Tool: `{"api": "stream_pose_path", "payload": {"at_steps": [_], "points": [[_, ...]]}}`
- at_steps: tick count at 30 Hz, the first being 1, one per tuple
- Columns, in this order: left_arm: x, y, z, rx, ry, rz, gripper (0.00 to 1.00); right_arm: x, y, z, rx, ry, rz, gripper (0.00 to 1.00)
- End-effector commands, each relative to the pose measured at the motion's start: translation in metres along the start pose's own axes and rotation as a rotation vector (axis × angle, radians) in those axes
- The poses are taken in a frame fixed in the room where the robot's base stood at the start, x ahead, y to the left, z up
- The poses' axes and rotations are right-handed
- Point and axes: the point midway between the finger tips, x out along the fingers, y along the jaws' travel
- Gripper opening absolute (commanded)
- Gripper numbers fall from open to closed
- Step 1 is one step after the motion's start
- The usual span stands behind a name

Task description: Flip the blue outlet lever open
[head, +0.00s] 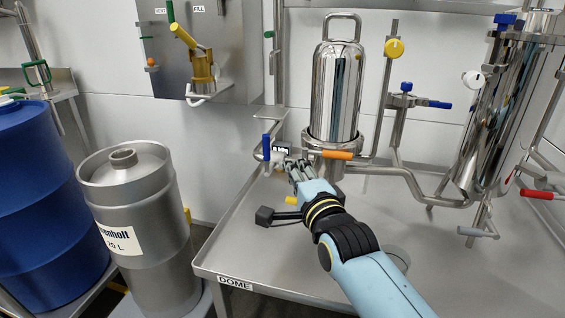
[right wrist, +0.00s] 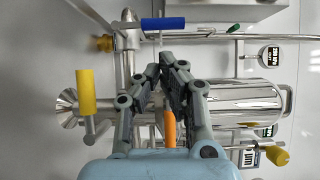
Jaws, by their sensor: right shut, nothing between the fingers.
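A blue lever (head: 266,147) stands upright on the pipe fitting left of the polished steel dome vessel. Its blue handle also shows in the right wrist view (right wrist: 163,24), beyond my fingertips. My right gripper (head: 289,164) is just right of this lever and slightly lower in the head view. In the right wrist view the right gripper (right wrist: 171,68) has its fingers drawn together, with nothing held between them. A small gap shows between the fingertips and the blue handle. A second blue handle (head: 440,104) is on the piping right of the vessel. My left gripper is not in view.
An orange lever (head: 338,154) is close to my right gripper, below the dome vessel (head: 338,90). A yellow handle (right wrist: 85,90) is left of the fingers in the wrist view. A steel drum (head: 140,225) stands left of the table. The table's front right is mostly clear.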

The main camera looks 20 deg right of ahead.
Motion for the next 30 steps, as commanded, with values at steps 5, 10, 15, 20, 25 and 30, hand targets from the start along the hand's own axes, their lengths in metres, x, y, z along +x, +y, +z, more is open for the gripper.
{"api": "stream_pose_path", "payload": {"at_steps": [5,10,15,20,25,30], "points": [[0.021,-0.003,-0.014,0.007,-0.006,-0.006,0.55,0.033,0.009,0.000,-0.001,0.000,0.002,0.00],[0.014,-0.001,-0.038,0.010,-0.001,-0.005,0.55,0.057,0.005,0.000,0.000,0.000,0.003,0.00],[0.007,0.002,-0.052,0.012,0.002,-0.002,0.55,0.068,0.003,0.000,0.000,0.000,0.002,0.00],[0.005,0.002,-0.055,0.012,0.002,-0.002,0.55,0.070,0.001,0.000,0.000,0.000,0.001,0.00],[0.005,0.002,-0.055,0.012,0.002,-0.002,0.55,0.070,0.001,0.000,0.000,0.000,0.001,0.00],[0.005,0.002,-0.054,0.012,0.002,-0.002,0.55,0.070,0.001,-0.001,-0.002,0.000,0.003,0.00]]}}
